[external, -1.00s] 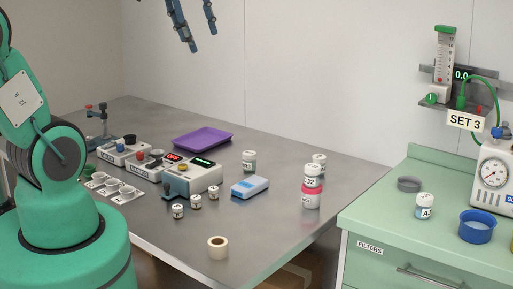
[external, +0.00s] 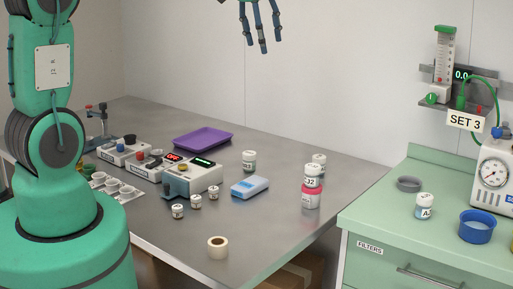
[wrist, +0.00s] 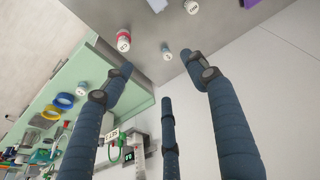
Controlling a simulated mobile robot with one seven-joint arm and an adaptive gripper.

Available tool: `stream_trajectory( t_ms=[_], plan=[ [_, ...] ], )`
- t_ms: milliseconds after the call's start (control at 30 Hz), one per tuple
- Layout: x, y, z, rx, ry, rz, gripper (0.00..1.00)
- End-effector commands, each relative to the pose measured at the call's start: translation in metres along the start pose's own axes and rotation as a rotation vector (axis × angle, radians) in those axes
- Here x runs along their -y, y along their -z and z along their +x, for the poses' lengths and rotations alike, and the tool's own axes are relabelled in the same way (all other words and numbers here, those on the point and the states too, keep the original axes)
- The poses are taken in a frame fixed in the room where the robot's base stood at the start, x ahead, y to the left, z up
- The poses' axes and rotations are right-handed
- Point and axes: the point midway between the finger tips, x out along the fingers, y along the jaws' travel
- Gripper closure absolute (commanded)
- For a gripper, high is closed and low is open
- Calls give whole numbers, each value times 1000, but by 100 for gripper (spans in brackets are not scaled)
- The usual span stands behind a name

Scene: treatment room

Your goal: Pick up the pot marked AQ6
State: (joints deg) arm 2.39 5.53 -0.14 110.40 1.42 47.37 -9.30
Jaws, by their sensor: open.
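No label reads clearly as AQ6. A pale blue pot (external: 424,207) on the green cabinet has a white lid and a label starting with A; the rest is too small to read. It seems to show in the wrist view as a small pot (wrist: 81,88) on the green top. On the steel table, a white-lidded pot marked 32 (external: 312,174) appears stacked on a pink-lidded pot (external: 311,198). Another pot (external: 319,159) stands partly hidden behind them, and one more (external: 249,161) stands farther left. My gripper (external: 263,42) is open and empty, high above the table; its fingers (wrist: 162,76) are spread.
The cabinet holds a grey dish (external: 409,184), a blue bowl (external: 477,228) and a gauge unit (external: 494,175). A flowmeter (external: 445,60) hangs above.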

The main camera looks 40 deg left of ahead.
Motion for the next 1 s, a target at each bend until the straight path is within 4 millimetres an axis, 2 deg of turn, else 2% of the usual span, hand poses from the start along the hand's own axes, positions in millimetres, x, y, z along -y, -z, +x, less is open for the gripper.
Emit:
stream_trajectory(
  t_ms=[200,500,767,1000],
  plan=[
    [-10,39,44,29,5,-13,42],
    [-23,81,112,67,14,-32,42],
    [-35,109,179,99,21,-47,42],
    [-44,127,245,127,30,-62,42]
  ],
)
